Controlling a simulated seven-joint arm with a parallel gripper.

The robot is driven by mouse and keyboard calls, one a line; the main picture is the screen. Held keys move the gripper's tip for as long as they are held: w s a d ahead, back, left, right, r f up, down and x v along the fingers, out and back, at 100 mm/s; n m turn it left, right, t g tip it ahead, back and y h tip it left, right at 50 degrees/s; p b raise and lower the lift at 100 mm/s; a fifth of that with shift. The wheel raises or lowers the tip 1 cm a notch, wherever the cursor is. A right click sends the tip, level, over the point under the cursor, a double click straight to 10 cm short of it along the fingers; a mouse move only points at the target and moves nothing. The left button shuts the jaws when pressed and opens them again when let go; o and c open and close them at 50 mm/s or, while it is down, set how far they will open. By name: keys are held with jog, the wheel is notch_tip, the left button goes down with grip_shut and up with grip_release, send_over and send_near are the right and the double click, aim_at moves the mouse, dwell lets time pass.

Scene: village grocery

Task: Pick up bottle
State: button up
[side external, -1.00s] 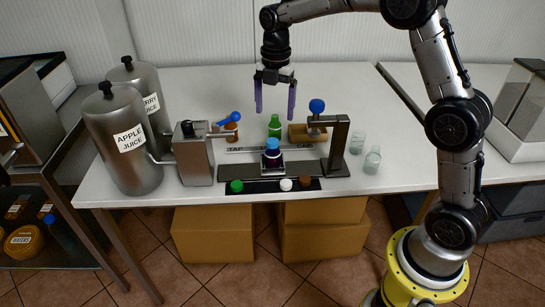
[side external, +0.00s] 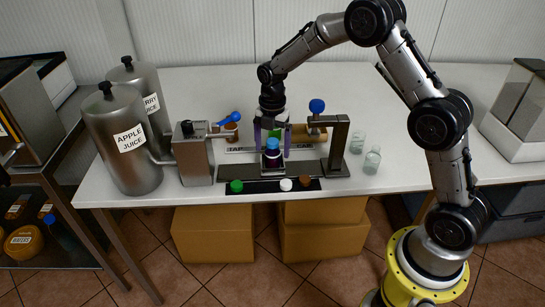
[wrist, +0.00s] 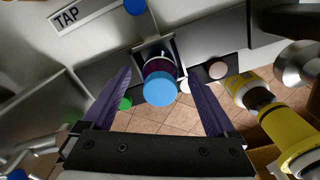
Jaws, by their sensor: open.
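A dark bottle with a blue cap (side external: 271,161) stands upright at the tap station on the counter. In the wrist view its blue cap (wrist: 160,88) shows between the two purple fingers. No grip on any bottle is visible.
Green (side external: 237,186), white (side external: 286,184) and brown (side external: 305,182) caps lie on the front strip. A metal tap block (side external: 194,153) is at left, a post (side external: 338,147) at right. Clear jars (side external: 372,160) stand farther right. Steel juice tanks (side external: 123,140) are at far left.

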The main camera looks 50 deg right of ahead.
notch_tip(320, 180, down, 2)
grip_shut()
dwell(0.6)
jog(key=shift+r, duration=0.1)
